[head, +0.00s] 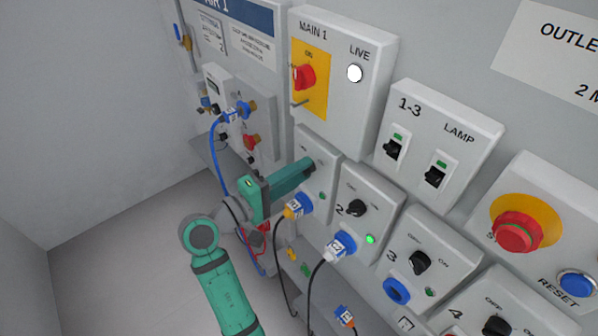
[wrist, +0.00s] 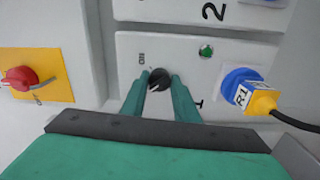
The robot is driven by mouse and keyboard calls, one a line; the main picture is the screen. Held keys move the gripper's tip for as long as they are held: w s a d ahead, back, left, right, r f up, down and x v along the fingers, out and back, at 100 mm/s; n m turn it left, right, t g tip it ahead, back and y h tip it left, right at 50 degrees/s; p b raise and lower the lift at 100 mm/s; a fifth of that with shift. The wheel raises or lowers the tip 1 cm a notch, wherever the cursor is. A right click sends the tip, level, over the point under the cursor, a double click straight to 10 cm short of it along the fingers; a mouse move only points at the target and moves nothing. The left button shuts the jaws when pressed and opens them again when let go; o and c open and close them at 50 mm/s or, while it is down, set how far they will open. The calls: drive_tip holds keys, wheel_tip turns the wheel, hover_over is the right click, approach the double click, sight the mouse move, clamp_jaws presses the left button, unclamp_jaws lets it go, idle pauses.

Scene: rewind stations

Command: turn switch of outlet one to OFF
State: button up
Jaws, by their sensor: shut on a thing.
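The outlet one box (head: 318,147) is partly covered by my arm in the head view. In the wrist view, the same grey box (wrist: 222,88) carries a black rotary switch (wrist: 158,78) near the label ON. My gripper (wrist: 160,84) has one green finger on each side of this switch and is shut on it. In the head view my gripper (head: 308,166) reaches the box face and hides the switch. The small lamp of outlet one (wrist: 206,51) looks dark green. A blue socket beside it holds a yellow plug marked R1 (wrist: 262,98). The switch's exact pointing direction is unclear.
Outlet two's switch (head: 356,208) is close by, with a bright green lamp (head: 370,239) and a white plug (head: 340,246). The MAIN 1 box (head: 376,40) with its red handle (head: 304,77) is above. Black cables hang below the plugs. Open floor lies at left.

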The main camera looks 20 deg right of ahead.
drive_tip(key=shift+a+f+n, duration=0.1)
drive_tip(key=shift+n, duration=0.5)
drive_tip(key=o, duration=1.1)
drive_tip(key=shift+c, duration=0.2)
drive_tip(key=v, duration=1)
drive_tip(key=shift+s+a, duration=0.2)
drive_tip(key=shift+a, duration=0.15)
